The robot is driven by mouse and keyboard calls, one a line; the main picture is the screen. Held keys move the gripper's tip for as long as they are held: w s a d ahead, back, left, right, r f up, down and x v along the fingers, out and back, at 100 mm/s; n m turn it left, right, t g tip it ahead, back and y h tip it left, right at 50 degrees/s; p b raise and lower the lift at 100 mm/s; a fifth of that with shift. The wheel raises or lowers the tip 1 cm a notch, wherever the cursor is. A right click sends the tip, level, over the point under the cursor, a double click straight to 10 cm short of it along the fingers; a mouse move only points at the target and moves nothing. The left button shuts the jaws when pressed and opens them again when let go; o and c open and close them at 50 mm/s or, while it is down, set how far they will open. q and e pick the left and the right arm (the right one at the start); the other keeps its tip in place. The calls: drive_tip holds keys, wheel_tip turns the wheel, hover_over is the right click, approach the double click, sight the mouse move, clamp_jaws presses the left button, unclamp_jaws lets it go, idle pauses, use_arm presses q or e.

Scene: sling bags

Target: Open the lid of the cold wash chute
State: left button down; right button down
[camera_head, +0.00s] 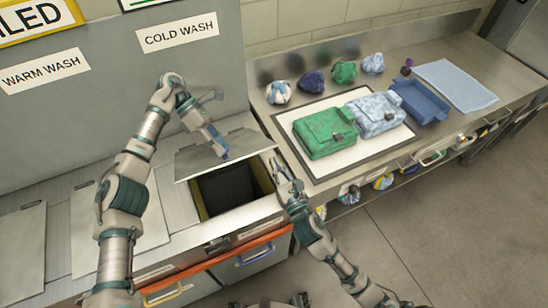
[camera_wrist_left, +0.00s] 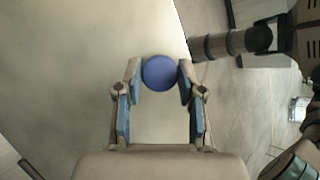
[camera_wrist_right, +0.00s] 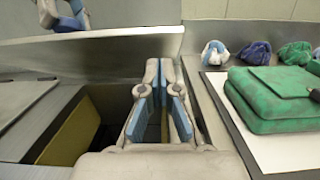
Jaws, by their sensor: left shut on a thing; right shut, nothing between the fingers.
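The cold wash chute lid (camera_head: 250,142) is a grey metal plate, tilted up and back under the COLD WASH sign (camera_head: 178,33). The dark chute opening (camera_head: 228,186) shows below its front edge; it also shows in the right wrist view (camera_wrist_right: 85,125). My left gripper (camera_head: 220,152) is shut on the lid's round blue knob (camera_wrist_left: 159,73), with the lid's plain surface behind it. My right gripper (camera_head: 284,180) is shut and empty at the right side of the opening; in the right wrist view its fingers (camera_wrist_right: 163,80) are together.
A green bag (camera_head: 324,132) and a light blue bag (camera_head: 376,113) lie on a white mat right of the chute. A blue tray (camera_head: 420,101) and several cloth bundles (camera_head: 345,71) are beyond. The warm wash lid (camera_head: 105,235) lies flat at left.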

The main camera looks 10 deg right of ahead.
sight(272, 148)
drive_tip(key=shift+w+a+r, duration=0.15)
drive_tip(key=shift+w+r, duration=0.5)
drive_tip(key=shift+r, duration=0.25)
use_arm(q)
drive_tip(key=shift+f, duration=0.25)
use_arm(e)
drive_tip(key=shift+w+a+r, duration=0.1)
drive_tip(key=shift+w+r, duration=0.2)
drive_tip(key=shift+r, duration=0.25)
drive_tip(key=shift+w+r, duration=0.3)
drive_tip(key=shift+r, duration=0.2)
use_arm(q)
drive_tip(key=c, duration=0.7)
unclamp_jaws()
drive_tip(key=shift+w, duration=0.1)
use_arm(e)
drive_tip(key=shift+f, duration=0.1)
use_arm(q)
drive_tip(key=shift+r, duration=0.2)
